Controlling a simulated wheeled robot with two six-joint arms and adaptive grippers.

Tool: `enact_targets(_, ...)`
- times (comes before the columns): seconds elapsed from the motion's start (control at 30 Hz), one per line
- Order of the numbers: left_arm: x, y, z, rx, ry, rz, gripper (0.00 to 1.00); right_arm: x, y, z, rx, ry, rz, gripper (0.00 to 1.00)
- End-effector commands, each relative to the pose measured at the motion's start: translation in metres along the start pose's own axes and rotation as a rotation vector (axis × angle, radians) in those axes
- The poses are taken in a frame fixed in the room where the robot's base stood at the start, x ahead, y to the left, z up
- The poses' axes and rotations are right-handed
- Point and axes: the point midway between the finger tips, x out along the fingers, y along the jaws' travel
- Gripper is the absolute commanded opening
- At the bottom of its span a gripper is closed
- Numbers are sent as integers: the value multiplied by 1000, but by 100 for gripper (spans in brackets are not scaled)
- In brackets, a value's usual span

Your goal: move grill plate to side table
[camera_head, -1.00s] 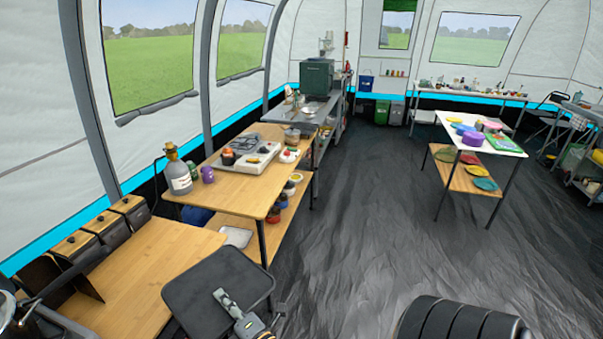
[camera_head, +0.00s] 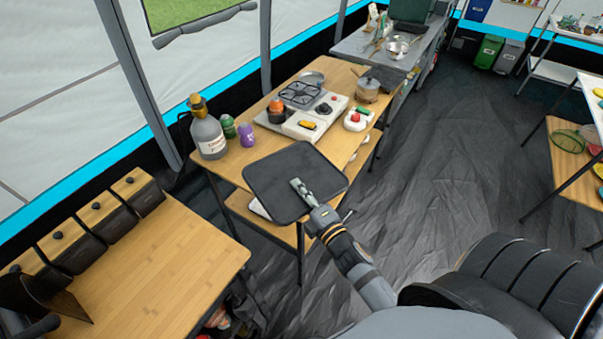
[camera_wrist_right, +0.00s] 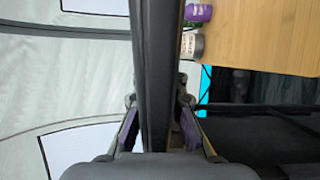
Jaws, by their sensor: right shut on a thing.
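The grill plate (camera_head: 290,178) is a flat, dark, rounded square. My right gripper (camera_head: 301,190) is shut on its near edge and holds it up in front of the wooden table with the stove. In the right wrist view the plate (camera_wrist_right: 154,70) is seen edge-on between the two fingers (camera_wrist_right: 156,130). I cannot tell which table the task calls the side table. My left gripper is not in view.
The stove table carries a large bottle (camera_head: 208,135), a purple shaker (camera_head: 246,135), a white stove (camera_head: 305,115) and a pot (camera_head: 367,90). Several dark-fronted boxes line the near left table's back edge; its middle is clear. Dark open floor (camera_head: 440,150) lies to the right.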

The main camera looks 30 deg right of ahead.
Motion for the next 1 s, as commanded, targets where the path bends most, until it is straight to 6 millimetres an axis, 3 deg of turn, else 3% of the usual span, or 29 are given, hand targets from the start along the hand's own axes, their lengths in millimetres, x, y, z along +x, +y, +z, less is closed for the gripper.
enact_targets(0.17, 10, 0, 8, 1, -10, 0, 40, 6, -4, 4, 0, 6, 7, 0)
enact_targets(0.33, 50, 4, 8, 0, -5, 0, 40, 38, -30, 29, -7, 8, 10, 0)
enact_targets(0.5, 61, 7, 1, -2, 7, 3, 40, 74, -43, 57, -5, 4, 8, 0)
enact_targets(0.6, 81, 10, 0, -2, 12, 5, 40, 86, -69, 67, -1, 4, 6, 0)
enact_targets(0.73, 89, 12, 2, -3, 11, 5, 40, 98, -84, 76, 1, 4, 6, 0)
enact_targets(1.0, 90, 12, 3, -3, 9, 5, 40, 104, -90, 81, 1, 5, 5, 0)
